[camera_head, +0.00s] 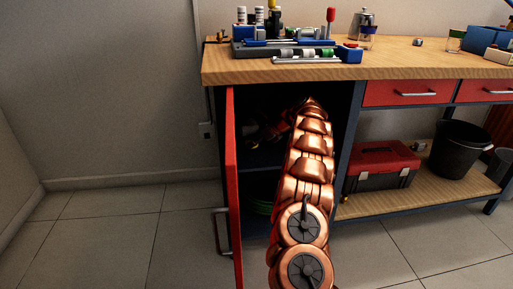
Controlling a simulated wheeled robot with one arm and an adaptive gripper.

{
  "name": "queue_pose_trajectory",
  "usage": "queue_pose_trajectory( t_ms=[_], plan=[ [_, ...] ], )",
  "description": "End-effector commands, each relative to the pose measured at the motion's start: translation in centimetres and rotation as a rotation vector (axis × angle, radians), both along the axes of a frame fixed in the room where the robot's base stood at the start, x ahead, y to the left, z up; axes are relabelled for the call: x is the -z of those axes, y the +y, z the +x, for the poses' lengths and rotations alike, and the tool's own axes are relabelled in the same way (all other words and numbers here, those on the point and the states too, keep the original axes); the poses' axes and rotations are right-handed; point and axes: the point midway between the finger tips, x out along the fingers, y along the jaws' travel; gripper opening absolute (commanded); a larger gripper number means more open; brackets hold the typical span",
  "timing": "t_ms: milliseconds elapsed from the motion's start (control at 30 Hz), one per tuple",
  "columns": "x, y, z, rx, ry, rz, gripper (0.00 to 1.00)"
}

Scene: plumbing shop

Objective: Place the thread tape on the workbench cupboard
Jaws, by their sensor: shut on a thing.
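The workbench cupboard (261,183) is open, its red door (232,185) swung out toward me on the left. My copper-coloured arm reaches into the cupboard opening. My gripper (263,131) is only partly seen in the dark upper part of the cupboard, left of my arm's bend. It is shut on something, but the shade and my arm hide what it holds. I cannot make out the thread tape for certain. A small round white and red item (418,42) lies on the bench top; I cannot tell what it is.
The bench top (225,70) carries a tool rack (270,48) at left and a metal pot (363,20). A red toolbox (382,165) and black bucket (458,149) stand on the lower shelf. Floor at left is clear.

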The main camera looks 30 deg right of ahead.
Motion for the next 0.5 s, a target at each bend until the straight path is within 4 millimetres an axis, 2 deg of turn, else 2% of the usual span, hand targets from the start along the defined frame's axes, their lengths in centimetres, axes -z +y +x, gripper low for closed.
queue_pose_trajectory(
  t_ms=[33, 100, 500],
  plan=[
    [1.21, 0.0, -0.04, 0.001, 0.002, 0.002, 0.36],
    [1.77, -0.01, -0.04, 0.001, 0.001, 0.002, 0.36],
    [1.73, -0.04, -0.03, 0.0, -0.001, 0.0, 0.36]
  ],
)
